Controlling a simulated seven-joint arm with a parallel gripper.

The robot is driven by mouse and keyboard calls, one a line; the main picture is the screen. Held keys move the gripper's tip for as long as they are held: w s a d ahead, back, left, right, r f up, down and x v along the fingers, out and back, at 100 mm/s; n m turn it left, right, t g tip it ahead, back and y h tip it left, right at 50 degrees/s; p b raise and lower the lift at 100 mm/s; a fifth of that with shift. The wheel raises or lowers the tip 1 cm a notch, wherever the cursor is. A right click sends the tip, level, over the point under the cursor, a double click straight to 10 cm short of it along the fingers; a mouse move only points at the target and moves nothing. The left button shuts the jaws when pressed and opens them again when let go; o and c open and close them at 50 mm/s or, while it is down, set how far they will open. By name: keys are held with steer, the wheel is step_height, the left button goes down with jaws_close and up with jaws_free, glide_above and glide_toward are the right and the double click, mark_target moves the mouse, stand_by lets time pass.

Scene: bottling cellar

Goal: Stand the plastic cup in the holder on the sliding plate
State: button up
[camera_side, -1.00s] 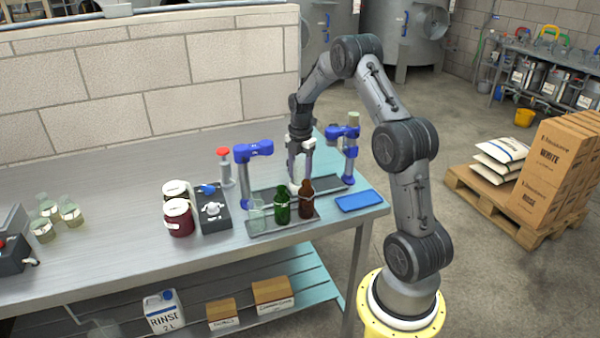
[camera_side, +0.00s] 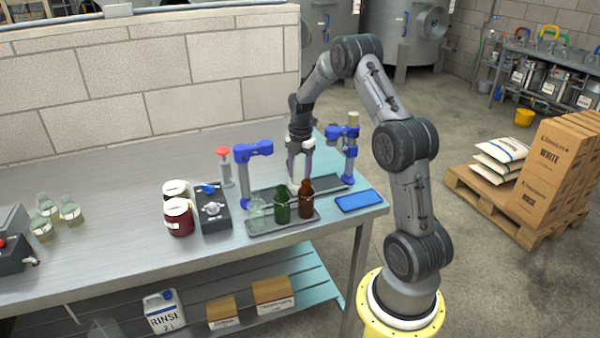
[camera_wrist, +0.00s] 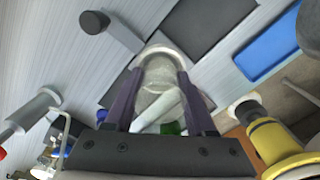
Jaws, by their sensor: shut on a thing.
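My gripper (camera_side: 300,166) is over the bench between the two blue-topped stands, behind the bottles. In the wrist view my gripper (camera_wrist: 158,78) has its two purple fingers closed on either side of the clear plastic cup (camera_wrist: 160,98). The cup's rim shows beyond the fingertips. In the side view the cup is hard to make out among the fingers. A dark, flat plate strip (camera_side: 327,184) lies behind the bottles, and dark plate areas (camera_wrist: 203,25) show past the cup in the wrist view. I cannot make out the holder, or whether the cup touches anything below.
A tray (camera_side: 262,229) in front holds a clear glass (camera_side: 258,214), a green bottle (camera_side: 282,205) and a brown bottle (camera_side: 306,200). Blue-topped stands (camera_side: 252,150) (camera_side: 349,150) flank my gripper. A blue pad (camera_side: 358,201) lies right.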

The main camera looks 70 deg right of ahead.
steer(key=shift+s+a+f, duration=0.1)
steer(key=shift+s+f, duration=0.05)
steer(key=shift+f, duration=0.8)
steer(key=o, duration=1.6)
steer(key=shift+r, duration=3.25)
